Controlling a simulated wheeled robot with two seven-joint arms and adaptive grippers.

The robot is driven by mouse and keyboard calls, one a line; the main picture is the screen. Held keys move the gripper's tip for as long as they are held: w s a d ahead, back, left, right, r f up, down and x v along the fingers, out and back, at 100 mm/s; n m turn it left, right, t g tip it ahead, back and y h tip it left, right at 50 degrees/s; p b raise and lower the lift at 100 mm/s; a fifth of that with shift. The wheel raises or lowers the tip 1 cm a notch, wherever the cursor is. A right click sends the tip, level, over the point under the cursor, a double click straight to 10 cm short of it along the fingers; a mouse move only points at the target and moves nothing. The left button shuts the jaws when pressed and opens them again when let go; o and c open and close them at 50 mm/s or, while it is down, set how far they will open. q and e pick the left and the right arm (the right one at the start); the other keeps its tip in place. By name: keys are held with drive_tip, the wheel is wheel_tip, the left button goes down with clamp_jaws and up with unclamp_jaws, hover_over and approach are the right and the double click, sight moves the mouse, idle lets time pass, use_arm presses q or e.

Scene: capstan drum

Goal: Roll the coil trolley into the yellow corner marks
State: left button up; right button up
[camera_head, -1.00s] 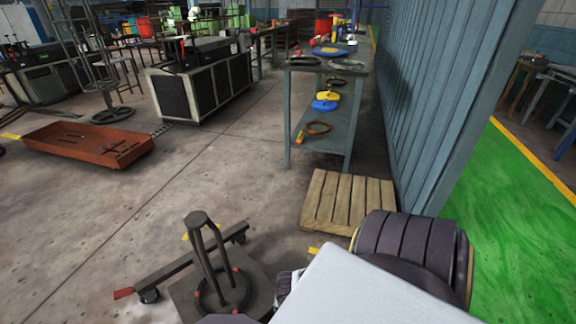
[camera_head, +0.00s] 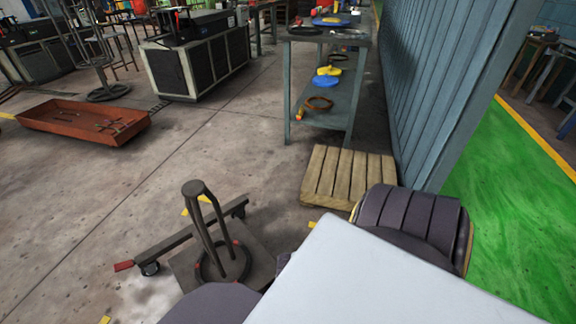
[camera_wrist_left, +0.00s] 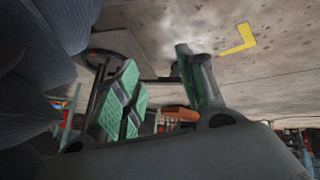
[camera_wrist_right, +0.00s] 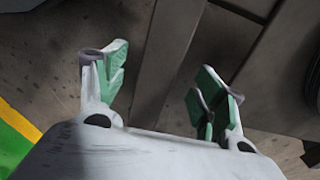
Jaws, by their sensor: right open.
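The coil trolley (camera_head: 265,262) stands on the floor at the lower middle of the head view. It has a dark flat base, a red-tipped side bar, two upright posts and a dark ring around their foot. Yellow corner marks show behind it (camera_head: 207,199), at its right (camera_head: 311,225) and at the lower left (camera_head: 105,320). My left gripper (camera_wrist_left: 160,70) is open in its wrist view, near the trolley base (camera_wrist_left: 115,40). A yellow corner mark (camera_wrist_left: 240,40) lies beyond it. My right gripper (camera_wrist_right: 160,65) is open above dark bars (camera_wrist_right: 172,45). Both grippers are hidden in the head view.
A wooden pallet (camera_head: 348,178) lies behind the trolley, against the blue-grey wall (camera_head: 445,90). A workbench (camera_head: 325,100) stands beyond it. A rusty tray (camera_head: 75,125) lies at the far left. The floor (camera_head: 90,220) between tray and trolley is clear.

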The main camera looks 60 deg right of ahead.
drive_tip(key=shift+f+b, duration=1.25)
drive_tip(key=shift+f, duration=0.95)
use_arm(q)
drive_tip(key=shift+w+d+f, duration=0.1)
drive_tip(key=shift+d+f, duration=0.05)
drive_tip(key=shift+f, duration=0.65)
drive_tip(key=shift+d+f, duration=0.15)
drive_tip(key=shift+f, duration=0.65)
use_arm(e)
drive_tip(key=shift+f, duration=0.4)
use_arm(q)
drive_tip(key=shift+r+h, duration=0.15)
drive_tip(key=shift+h, duration=0.15)
use_arm(e)
drive_tip(key=c, duration=0.6)
clamp_jaws()
